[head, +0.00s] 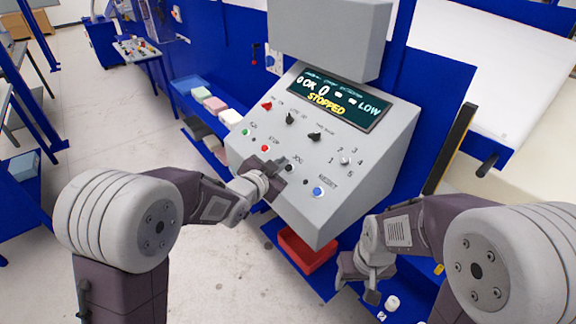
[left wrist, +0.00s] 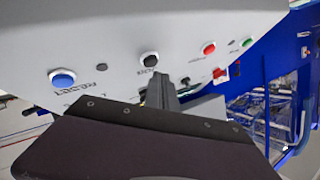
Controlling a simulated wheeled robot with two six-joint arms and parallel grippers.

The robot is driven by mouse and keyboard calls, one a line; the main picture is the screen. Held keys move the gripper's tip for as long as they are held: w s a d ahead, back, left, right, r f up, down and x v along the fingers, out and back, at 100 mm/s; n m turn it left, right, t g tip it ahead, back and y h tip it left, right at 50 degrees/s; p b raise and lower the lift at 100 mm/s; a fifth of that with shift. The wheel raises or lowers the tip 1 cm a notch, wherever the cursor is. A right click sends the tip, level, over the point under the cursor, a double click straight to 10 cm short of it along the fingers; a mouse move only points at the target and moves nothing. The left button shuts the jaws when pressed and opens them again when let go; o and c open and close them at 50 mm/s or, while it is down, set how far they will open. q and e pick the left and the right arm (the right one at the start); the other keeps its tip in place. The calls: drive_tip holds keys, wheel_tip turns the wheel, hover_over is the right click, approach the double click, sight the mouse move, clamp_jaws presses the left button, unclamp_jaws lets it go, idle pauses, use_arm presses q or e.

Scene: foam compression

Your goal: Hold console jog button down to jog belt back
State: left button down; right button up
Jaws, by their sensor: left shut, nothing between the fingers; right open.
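The grey console (head: 352,147) has a sloped panel, and its display (head: 340,98) reads STOPPED. The black jog button (head: 289,168) sits between the red stop button (head: 264,148) and the blue reset button (head: 318,191). My left gripper (head: 283,168) is shut and empty, with its fingertips right at the jog button. In the left wrist view the jog button (left wrist: 149,60) shows in its white ring just beyond the fingertips (left wrist: 162,80). I cannot tell whether they touch. My right gripper (head: 366,282) is open and empty, low in front of the console.
A red bin (head: 308,250) is below the console. Coloured foam blocks (head: 215,104) lie on a shelf to the left. Selector knobs (head: 314,136) stick out of the panel above the buttons. The floor (head: 215,265) between my arms is clear.

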use_arm(q)
drive_tip(key=r+p, duration=0.1)
drive_tip(key=s+a+r+p, duration=0.1)
drive_tip(key=r, duration=0.1)
drive_tip(key=a+r+p, duration=0.1)
drive_tip(key=shift+s+a+r, duration=0.1)
drive_tip(key=shift+s+r, duration=0.05)
drive_tip(key=shift+s, duration=0.2)
idle(0.5)
